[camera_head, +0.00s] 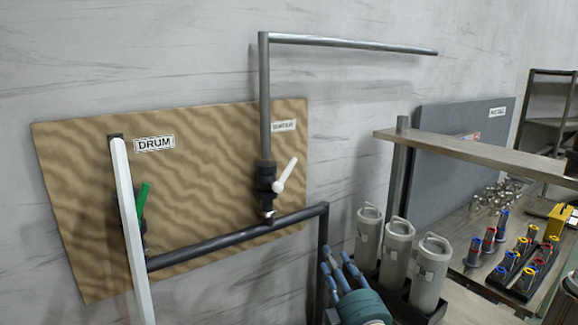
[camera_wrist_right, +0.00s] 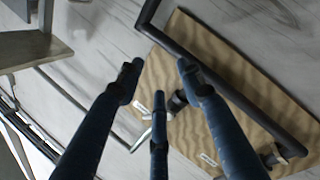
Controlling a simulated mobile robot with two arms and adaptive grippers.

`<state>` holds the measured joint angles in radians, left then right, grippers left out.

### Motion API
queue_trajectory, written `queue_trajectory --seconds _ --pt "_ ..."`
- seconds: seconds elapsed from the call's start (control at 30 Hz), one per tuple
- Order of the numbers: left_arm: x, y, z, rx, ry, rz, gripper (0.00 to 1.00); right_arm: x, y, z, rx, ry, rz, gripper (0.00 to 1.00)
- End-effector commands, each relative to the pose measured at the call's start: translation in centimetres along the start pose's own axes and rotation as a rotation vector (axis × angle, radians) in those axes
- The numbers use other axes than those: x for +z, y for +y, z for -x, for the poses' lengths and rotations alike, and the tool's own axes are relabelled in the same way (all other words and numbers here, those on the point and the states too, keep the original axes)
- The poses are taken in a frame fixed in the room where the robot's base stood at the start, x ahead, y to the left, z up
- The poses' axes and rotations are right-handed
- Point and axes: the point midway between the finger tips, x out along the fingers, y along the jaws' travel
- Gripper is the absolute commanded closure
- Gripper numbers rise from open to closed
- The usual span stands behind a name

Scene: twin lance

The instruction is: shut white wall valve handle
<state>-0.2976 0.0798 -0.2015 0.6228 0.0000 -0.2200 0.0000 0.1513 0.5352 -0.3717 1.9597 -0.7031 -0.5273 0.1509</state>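The white valve handle (camera_head: 286,174) sits on a black valve body (camera_head: 265,178) on the grey vertical pipe (camera_head: 264,100), in front of the wood-grain board. The handle slants up to the right, at an angle to the pipe. My left gripper is not in view.
A green handle (camera_head: 143,198) sits beside a white pole (camera_head: 132,230) at the left. A black pipe (camera_head: 235,238) runs below the white-handled valve and turns down near my right gripper. Grey canisters (camera_head: 397,250) and a shelf (camera_head: 470,150) stand to the right.

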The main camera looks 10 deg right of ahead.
Motion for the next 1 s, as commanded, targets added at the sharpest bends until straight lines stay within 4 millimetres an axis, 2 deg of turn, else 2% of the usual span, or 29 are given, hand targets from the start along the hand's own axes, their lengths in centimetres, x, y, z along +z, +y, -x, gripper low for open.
queue_trajectory --seconds 0.03,0.1,0.2,0.27,0.37,0.53,0.7,0.87,1.0 --pt "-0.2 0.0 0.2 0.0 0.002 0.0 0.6 -3.8 4.2 -2.0 0.068 0.138 0.135 0.63" --pt "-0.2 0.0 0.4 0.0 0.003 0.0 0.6 -8.7 7.8 -3.4 0.129 0.316 0.329 0.63" --pt "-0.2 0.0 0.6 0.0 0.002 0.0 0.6 -13.5 11.0 -4.2 0.165 0.516 0.623 0.63" --pt "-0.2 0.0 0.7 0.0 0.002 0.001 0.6 -14.9 12.2 -4.6 0.162 0.595 0.795 0.63" --pt "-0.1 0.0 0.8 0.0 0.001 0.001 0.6 -15.0 13.7 -5.2 0.127 0.668 1.044 0.63" --pt "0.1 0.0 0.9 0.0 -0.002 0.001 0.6 -12.8 15.5 -6.2 0.045 0.684 1.303 0.63" --pt "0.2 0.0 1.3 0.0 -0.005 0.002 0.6 -12.1 16.0 -7.0 0.011 0.679 1.375 0.63" --pt "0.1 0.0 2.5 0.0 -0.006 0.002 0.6 -13.4 15.3 -8.9 0.013 0.681 1.374 0.63" --pt "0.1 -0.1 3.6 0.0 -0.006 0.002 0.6 -14.7 14.3 -11.1 0.013 0.681 1.371 0.63"
